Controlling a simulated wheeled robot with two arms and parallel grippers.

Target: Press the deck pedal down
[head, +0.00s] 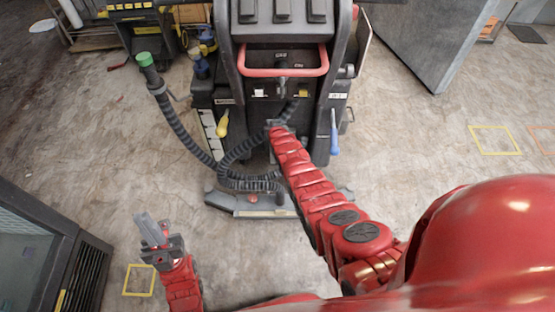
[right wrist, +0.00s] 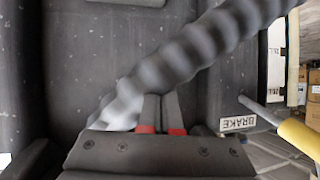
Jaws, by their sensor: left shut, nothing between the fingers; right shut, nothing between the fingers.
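A low grey deck (head: 278,212) juts out at the foot of the dark machine. A small red piece (head: 253,197) on it looks like the deck pedal; I cannot tell for certain or see whether it is down. My right arm and a black hose cover part of the deck. My right gripper (head: 277,125) is shut and empty, in front of the machine's middle, above the deck. In the right wrist view its fingers (right wrist: 161,112) are together, close to the ribbed hose. My left gripper (head: 150,229) is shut and empty over the floor at lower left, apart from the deck.
The machine has a red handlebar (head: 283,71), a yellow lever (head: 222,123) and a blue lever (head: 334,132). A black ribbed hose (head: 182,130) with a green end loops at its left. A dark cabinet (head: 45,250) stands at lower left. Floor at right is clear.

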